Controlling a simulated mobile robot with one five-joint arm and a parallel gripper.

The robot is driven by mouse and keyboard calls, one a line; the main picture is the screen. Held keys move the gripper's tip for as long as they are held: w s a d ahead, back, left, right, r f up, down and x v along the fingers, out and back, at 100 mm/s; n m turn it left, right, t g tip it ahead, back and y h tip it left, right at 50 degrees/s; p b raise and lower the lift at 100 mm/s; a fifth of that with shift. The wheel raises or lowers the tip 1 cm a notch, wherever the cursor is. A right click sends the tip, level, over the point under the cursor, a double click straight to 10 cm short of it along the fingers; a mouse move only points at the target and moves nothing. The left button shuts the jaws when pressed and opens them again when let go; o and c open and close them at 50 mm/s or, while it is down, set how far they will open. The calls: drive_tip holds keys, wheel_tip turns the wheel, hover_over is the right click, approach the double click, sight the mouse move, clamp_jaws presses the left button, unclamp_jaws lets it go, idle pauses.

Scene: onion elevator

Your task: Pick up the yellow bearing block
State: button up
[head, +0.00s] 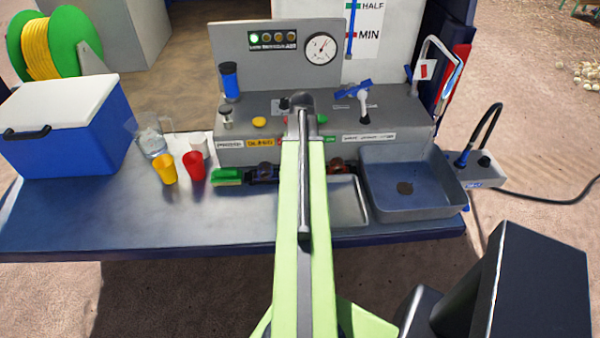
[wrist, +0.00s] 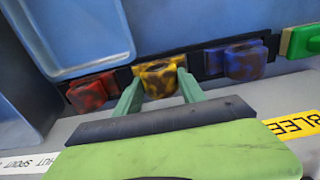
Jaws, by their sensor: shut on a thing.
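The yellow bearing block (wrist: 160,78), mottled with dark stains, shows in the wrist view between the red block and the blue block in a dark rack. My gripper (wrist: 156,88) has one green finger on each side of it and is shut on it. The block still sits in line with its neighbours; I cannot tell whether it is lifted at all. In the head view the block and fingertips are hidden behind my green arm.
The red block (wrist: 91,92) and blue block (wrist: 243,61) stand close on either side. A grey tray (head: 347,203) and a sink (head: 415,205) lie to the right. A green sponge-like block (head: 227,177), a red cup (head: 194,168) and a yellow cup (head: 165,170) stand left.

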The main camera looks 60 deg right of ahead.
clamp_jaws()
